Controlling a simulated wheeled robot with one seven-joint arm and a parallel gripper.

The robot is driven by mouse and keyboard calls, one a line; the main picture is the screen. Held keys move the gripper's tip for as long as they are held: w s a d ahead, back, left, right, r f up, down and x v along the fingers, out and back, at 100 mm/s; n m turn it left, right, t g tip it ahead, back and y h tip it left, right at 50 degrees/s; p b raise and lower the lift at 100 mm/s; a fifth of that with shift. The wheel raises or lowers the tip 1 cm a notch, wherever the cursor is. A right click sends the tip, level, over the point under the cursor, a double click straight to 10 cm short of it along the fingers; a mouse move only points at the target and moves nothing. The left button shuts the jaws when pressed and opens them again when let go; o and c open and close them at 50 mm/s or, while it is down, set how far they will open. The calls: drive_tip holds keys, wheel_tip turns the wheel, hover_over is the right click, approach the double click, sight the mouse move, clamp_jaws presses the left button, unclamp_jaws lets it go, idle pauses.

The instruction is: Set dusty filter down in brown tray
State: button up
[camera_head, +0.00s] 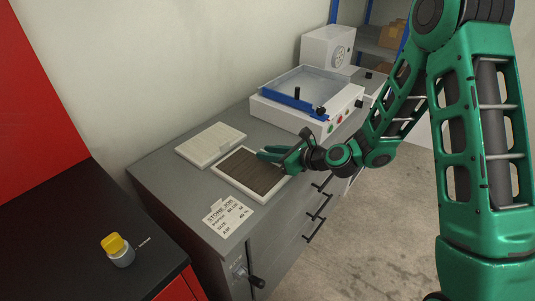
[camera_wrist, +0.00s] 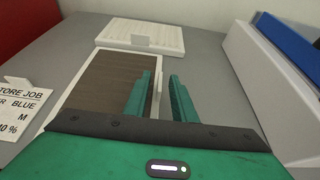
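The dusty filter (camera_head: 252,172), a flat brown pleated panel in a white frame, lies on the grey cabinet top. It also shows in the wrist view (camera_wrist: 112,80), partly hidden by my gripper. My gripper (camera_head: 268,154) is at the filter's right edge. In the wrist view its two green fingers (camera_wrist: 162,80) stand apart, with a thin white upright part of the filter's frame between them. A gap shows beside the right finger, so the gripper looks open. I see no separate brown tray in either view.
A clean white filter (camera_head: 210,144) lies just behind the dusty one. A printed job card (camera_head: 228,217) lies in front. A white machine with a blue-edged basin (camera_head: 300,88) stands to the right. A yellow-capped bottle (camera_head: 118,249) stands on the black top at left.

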drive_tip(key=v, duration=1.1)
drive_tip(key=shift+s+d, duration=0.15)
drive_tip(key=shift+d, duration=0.1)
drive_tip(key=shift+s+d+n, duration=0.25)
drive_tip(key=shift+n, duration=0.35)
drive_tip(key=s+d+r+n+g+h, duration=0.2)
drive_tip(key=s+d+n+h, duration=0.3)
drive_tip(key=d, duration=0.9)
drive_tip(key=s+d+r+n+g+h, duration=0.3)
drive_tip(key=s+d+n+g+h, duration=0.1)
drive_tip(key=s+d+n, duration=0.7)
drive_tip(key=s+d+h, duration=0.1)
drive_tip(key=s+d, duration=0.2)
drive_tip(key=s, duration=0.1)
drive_tip(key=shift+s+d+n+g, duration=0.3)
drive_tip(key=shift+s, duration=0.1)
drive_tip(key=shift+o, duration=0.4)
drive_tip(key=s+d+r+n+g, duration=0.1)
drive_tip(key=s+d+r, duration=0.2)
drive_tip(key=s, duration=0.6)
drive_tip(key=shift+s+d+r+g, duration=0.2)
drive_tip(key=shift+g, duration=0.2)
drive_tip(key=shift+w, duration=0.1)
